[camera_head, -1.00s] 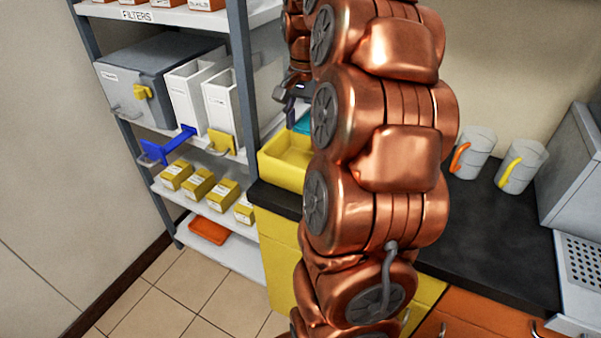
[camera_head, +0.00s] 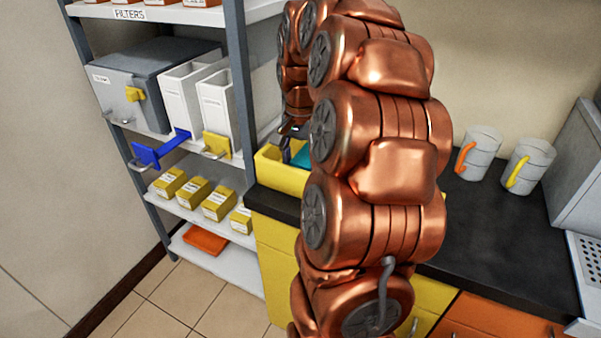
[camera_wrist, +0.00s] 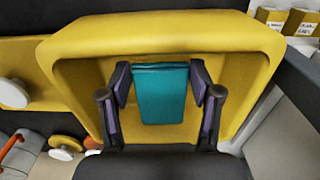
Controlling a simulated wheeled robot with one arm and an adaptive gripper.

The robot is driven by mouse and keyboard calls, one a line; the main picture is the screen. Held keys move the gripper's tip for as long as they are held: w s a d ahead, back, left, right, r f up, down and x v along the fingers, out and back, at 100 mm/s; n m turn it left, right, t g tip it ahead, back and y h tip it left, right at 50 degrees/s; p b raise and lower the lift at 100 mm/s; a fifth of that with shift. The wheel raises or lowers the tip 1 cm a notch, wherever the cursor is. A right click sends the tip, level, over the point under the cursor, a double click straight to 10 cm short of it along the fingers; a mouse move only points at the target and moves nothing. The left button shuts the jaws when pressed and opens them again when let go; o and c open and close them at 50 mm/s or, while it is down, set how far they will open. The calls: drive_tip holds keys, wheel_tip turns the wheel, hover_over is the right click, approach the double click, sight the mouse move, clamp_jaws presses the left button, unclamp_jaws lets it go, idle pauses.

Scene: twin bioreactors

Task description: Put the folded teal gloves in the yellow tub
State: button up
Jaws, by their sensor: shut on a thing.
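The yellow tub (camera_head: 281,174) stands on the dark counter beside the shelf, partly hidden behind my arm in the head view. In the wrist view the tub (camera_wrist: 255,45) fills most of the picture below my gripper. The folded teal gloves (camera_wrist: 160,95) are between the two fingers of my gripper (camera_wrist: 160,88), which is shut on them. They overlap the tub's inside in that view, and I cannot tell whether they touch its floor. In the head view a bit of the teal gloves (camera_head: 302,158) shows inside the tub's outline, next to my gripper (camera_head: 290,150).
A shelf (camera_head: 240,90) with white bins, a grey box and small yellow boxes stands left of the tub. Two mugs, one with an orange handle (camera_head: 480,153) and one with a yellow handle (camera_head: 530,165), stand on the counter (camera_head: 480,230) to the right.

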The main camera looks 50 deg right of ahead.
drive_tip(key=shift+f, duration=2.05)
drive_tip(key=shift+f, duration=0.1)
drive_tip(key=o, duration=0.8)
drive_tip(key=shift+c, duration=0.2)
wheel_tip(320, 180, up, 12)
drive_tip(key=shift+f, duration=0.2)
drive_tip(key=shift+r, duration=0.3)
